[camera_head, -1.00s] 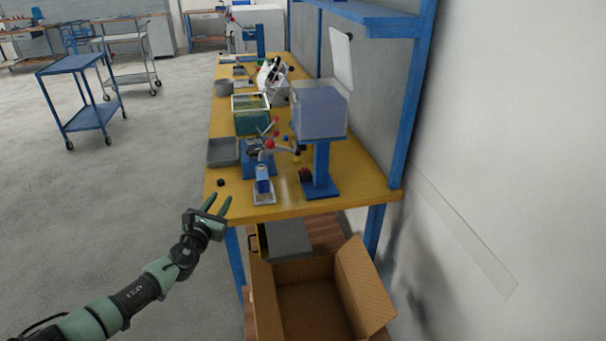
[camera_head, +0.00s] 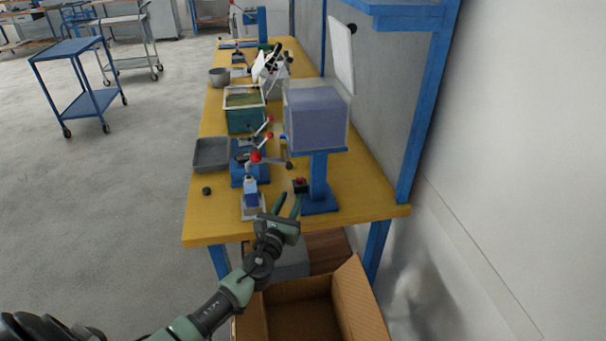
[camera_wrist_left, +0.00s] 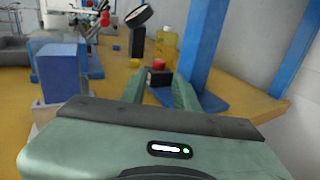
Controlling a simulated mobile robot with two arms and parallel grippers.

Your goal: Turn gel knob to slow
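I cannot make out a knob marked for gel or a slow setting in either view. The red-topped dark switch (camera_head: 300,184) stands at the foot of a blue stand (camera_head: 319,190) that carries a large bluish box (camera_head: 316,118). The switch also shows in the left wrist view (camera_wrist_left: 158,65), beyond my fingertips. My left gripper (camera_head: 286,204) is open and empty at the bench's near edge, just right of a small blue-and-white device (camera_head: 251,197). In the left wrist view the gripper's two green fingers (camera_wrist_left: 160,88) stand apart, pointing at the switch. My right gripper is not in view.
The yellow bench (camera_head: 215,225) holds a blue lever press (camera_head: 249,160) with red balls, a grey tray (camera_head: 211,154), a green tank (camera_head: 245,115) and a small black knob-like piece (camera_head: 206,190). An open cardboard box (camera_head: 355,295) sits below the near end.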

